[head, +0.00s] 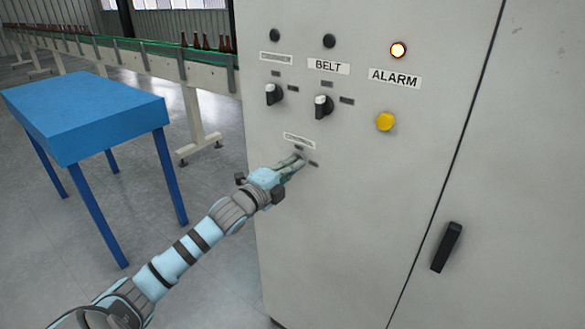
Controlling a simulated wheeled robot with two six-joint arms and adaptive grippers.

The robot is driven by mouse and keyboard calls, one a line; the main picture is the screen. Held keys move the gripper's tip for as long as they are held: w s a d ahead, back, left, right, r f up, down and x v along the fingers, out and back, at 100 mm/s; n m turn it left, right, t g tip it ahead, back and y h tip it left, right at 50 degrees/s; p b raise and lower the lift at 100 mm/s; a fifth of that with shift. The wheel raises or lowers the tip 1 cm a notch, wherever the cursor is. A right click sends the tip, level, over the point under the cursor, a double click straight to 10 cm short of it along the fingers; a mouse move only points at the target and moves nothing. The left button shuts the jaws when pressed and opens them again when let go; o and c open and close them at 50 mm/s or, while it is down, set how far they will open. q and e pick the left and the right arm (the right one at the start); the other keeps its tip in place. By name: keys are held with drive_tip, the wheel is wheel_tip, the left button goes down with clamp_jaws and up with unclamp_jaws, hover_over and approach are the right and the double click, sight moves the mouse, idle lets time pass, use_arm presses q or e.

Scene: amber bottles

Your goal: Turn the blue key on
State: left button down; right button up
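My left gripper (291,164) reaches up from the lower left to the face of the grey control cabinet (345,225). Its fingertips are close together at the panel, just below a small white label (299,140) that I cannot read. No blue key shows; the fingers cover the spot under that label, so a key there would be hidden. I cannot tell whether the fingers hold anything. Small dark marks (313,164) show on the panel beside the fingertips. My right gripper is not in view.
Above are two black selector knobs (323,106) (273,94), a BELT label (328,66), a lit ALARM lamp (398,49) and a yellow button (385,121). A black door handle (446,247) is lower right. A blue table (85,108) and a bottle conveyor (150,55) stand left.

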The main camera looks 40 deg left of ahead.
use_arm(q)
drive_tip(key=shift+r, duration=0.15)
drive_tip(key=c, duration=1.8)
unclamp_jaws()
drive_tip(key=shift+w, duration=0.1)
